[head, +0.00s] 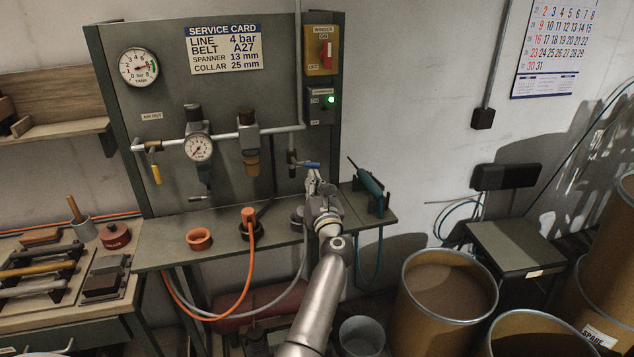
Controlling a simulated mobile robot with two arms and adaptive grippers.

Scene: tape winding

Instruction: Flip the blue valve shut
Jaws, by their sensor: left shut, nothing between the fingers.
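The blue valve (311,165) has a small blue lever on a dark body hanging at the right end of the panel's pipework. The lever lies roughly level and points right. My left gripper (313,176) is shut and empty, just below the lever, with its arm coming up from the bottom of the head view. I cannot tell whether its fingertips touch the lever. My right gripper is not in view.
A yellow-handled valve (156,174) hangs at the panel's left, beside a pressure gauge (198,148). A teal tool (369,184) stands on the right of the shelf (175,255). A brown drum (445,285) stands right of my arm.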

